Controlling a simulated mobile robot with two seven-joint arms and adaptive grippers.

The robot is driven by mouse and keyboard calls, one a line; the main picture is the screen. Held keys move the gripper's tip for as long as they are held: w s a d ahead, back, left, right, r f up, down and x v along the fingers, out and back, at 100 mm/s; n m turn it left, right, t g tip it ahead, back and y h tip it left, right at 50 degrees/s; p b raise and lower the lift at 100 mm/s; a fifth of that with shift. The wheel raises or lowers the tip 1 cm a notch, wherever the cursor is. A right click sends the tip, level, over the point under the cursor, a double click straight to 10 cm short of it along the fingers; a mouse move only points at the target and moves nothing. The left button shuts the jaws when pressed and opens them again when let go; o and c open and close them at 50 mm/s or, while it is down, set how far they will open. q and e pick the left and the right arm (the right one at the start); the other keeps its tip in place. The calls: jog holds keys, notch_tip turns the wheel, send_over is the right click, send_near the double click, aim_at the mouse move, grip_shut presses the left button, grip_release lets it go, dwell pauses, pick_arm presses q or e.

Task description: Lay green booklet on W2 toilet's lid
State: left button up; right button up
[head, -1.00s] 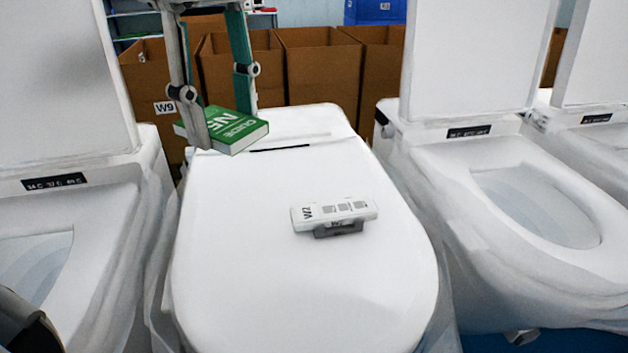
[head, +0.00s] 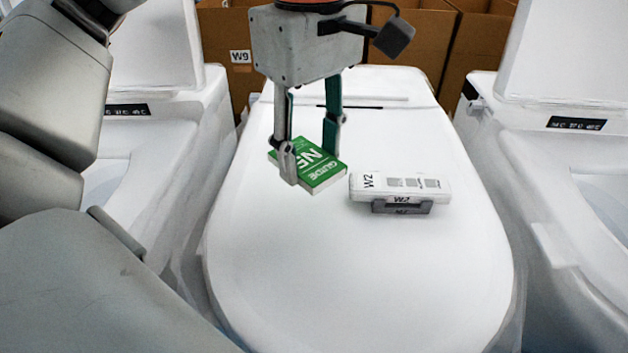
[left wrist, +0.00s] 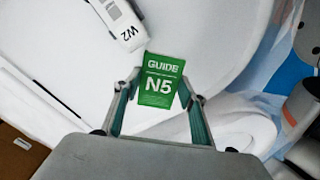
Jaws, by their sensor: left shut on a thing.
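The green booklet (head: 318,168), marked GUIDE N5, is between the fingers of my left gripper (head: 310,160), which is shut on it. It also shows in the left wrist view (left wrist: 161,82), gripped at its sides with its cover facing the camera. The closed white lid of the W2 toilet (head: 350,260) lies below the booklet. The booklet is over the lid's left-middle part; I cannot tell whether it touches the lid. My right gripper is not in view.
A white W2 remote (head: 400,186) sits on a grey holder (head: 402,207) on the lid, just right of the booklet. Toilets with raised lids stand left (head: 150,150) and right (head: 560,170). Cardboard boxes (head: 420,45) line the back. The lid's front half is clear.

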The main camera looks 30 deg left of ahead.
aim_at(311, 198)
pick_arm(q)
jog(key=shift+f, duration=0.5)
notch_tip(311, 198, down, 4)
jog(key=shift+f+b, duration=0.1)
jog(key=shift+b, duration=0.3)
jog(key=o, duration=1.1)
